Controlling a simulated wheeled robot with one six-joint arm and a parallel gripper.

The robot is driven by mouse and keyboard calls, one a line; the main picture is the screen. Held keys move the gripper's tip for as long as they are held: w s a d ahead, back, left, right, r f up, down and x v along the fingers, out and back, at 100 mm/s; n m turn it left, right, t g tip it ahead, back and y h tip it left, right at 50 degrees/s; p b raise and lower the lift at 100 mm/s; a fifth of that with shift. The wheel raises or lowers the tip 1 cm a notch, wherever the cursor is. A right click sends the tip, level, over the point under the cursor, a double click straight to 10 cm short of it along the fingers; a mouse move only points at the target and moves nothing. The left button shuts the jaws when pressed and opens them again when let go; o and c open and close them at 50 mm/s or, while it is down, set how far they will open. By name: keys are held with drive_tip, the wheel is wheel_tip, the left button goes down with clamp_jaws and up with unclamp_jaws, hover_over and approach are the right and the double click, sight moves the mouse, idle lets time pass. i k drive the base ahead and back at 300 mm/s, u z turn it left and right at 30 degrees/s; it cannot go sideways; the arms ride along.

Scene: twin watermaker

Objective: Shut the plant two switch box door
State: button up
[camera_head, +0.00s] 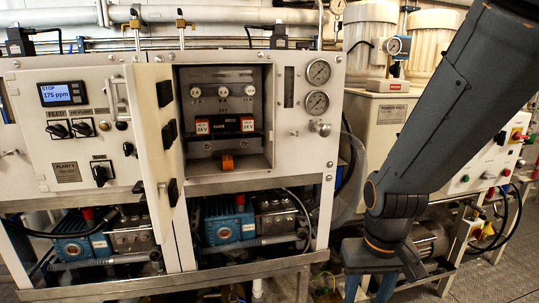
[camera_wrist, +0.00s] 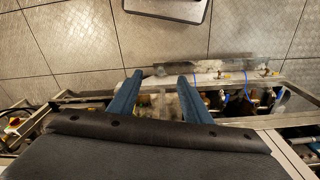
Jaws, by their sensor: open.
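A white switch box door (camera_head: 152,150) stands swung open in the head view, seen at a steep angle, with black fittings along its edge. My gripper (camera_head: 367,288) hangs low at the right, fingers pointing down, well apart from the door. In the wrist view my gripper (camera_wrist: 160,76) is open and empty; the door is not clear there.
A control panel with a display (camera_head: 62,93) and knobs lies left of the door. Two pressure gauges (camera_head: 317,88) sit right of the box. A power pack cabinet (camera_head: 385,130) stands behind my arm.

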sight(150, 86)
drive_tip(key=z, duration=2.25)
drive_tip(key=k, duration=1)
drive_tip(key=u, duration=1.45)
drive_tip(key=k, duration=0.2)
drive_tip(key=u, duration=1)
